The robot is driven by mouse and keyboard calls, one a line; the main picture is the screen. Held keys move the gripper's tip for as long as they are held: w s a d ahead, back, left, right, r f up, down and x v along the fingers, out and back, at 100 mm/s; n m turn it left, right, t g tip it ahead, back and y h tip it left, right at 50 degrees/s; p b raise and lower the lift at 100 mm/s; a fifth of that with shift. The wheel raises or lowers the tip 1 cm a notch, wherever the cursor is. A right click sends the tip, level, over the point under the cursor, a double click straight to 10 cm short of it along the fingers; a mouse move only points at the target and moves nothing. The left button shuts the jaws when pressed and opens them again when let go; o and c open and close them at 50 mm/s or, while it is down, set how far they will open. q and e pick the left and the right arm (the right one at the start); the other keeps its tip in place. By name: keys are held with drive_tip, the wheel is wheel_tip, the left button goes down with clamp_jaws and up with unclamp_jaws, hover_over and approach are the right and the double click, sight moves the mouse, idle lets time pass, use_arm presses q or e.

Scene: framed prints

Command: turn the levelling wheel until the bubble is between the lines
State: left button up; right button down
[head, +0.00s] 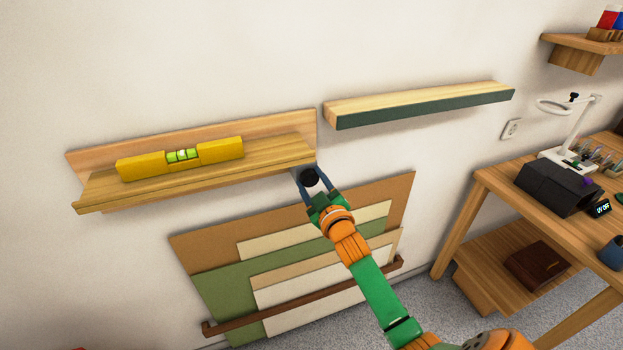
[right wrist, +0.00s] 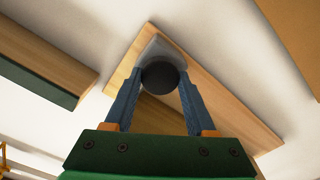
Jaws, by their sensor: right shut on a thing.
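A yellow spirit level (head: 222,150) lies along the wooden picture ledge (head: 262,152) on the wall. Its bright green vial (head: 182,155) shows a pale bubble near the middle; it is too small to tell exactly how it sits against the lines. The dark round levelling wheel (head: 310,176) is under the ledge's right end, below a grey bracket; it also shows in the right wrist view (right wrist: 160,76). My right gripper (head: 309,181) reaches up from below and is shut on the wheel, one finger on each side. My left gripper is out of view.
A second shelf with a dark green front (head: 425,108) is on the wall to the right. Mat boards (head: 205,252) lean on the wall below, behind a brown rail (head: 300,300). A workbench (head: 520,185) with a lamp and a dark box stands at the right.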

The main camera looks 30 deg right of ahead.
drive_tip(key=shift+c, duration=1.1)
unclamp_jaws()
drive_tip(key=v, duration=0.7)
drive_tip(key=shift+b, duration=0.3)
drive_tip(key=shift+f, duration=0.1)
